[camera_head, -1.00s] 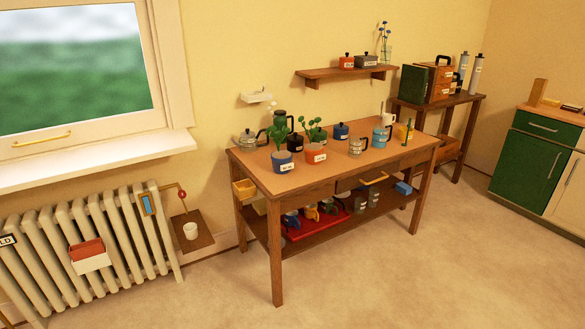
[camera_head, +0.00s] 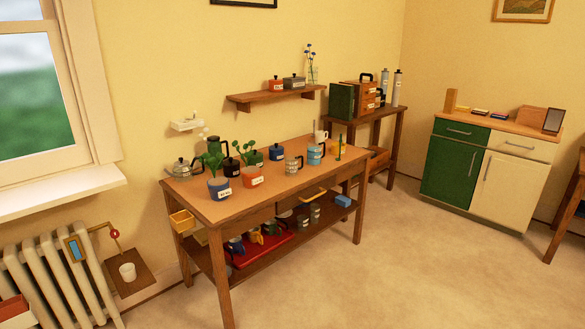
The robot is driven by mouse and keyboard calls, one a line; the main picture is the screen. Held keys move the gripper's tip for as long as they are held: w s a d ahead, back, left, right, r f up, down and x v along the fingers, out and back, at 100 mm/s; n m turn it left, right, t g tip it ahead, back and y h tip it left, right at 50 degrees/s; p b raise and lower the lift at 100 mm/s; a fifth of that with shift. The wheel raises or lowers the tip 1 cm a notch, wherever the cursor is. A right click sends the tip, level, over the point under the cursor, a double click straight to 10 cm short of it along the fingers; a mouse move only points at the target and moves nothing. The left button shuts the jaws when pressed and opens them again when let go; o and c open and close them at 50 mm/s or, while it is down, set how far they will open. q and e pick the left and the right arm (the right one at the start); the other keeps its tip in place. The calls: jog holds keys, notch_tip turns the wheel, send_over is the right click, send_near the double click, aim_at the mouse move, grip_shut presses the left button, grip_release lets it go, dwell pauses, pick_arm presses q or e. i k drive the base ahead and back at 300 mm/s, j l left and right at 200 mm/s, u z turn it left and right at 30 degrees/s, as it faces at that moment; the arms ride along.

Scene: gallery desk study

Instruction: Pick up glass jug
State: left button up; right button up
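A small clear or greyish vessel with a handle and a pale label (camera_head: 292,165) stands on the wooden table, near the middle of its top; it looks like a glass jug, but it is small. A lidded glass-like pot (camera_head: 181,169) stands at the table's left back corner. A clear glass vessel with blue flowers (camera_head: 313,75) stands on the wall shelf. I cannot tell for sure which of these is the glass jug. Neither of my grippers is in view.
The wooden table (camera_head: 200,204) also bears potted plants, a blue cup (camera_head: 315,154) and several pots. Its lower shelf holds mugs on a red tray (camera_head: 265,251). A radiator (camera_head: 60,285) stands at left, a green-and-cream cabinet (camera_head: 452,172) at right. The front floor (camera_head: 390,280) is clear.

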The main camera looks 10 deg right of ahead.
aim_at(314, 148)
jog(key=i+l, duration=1)
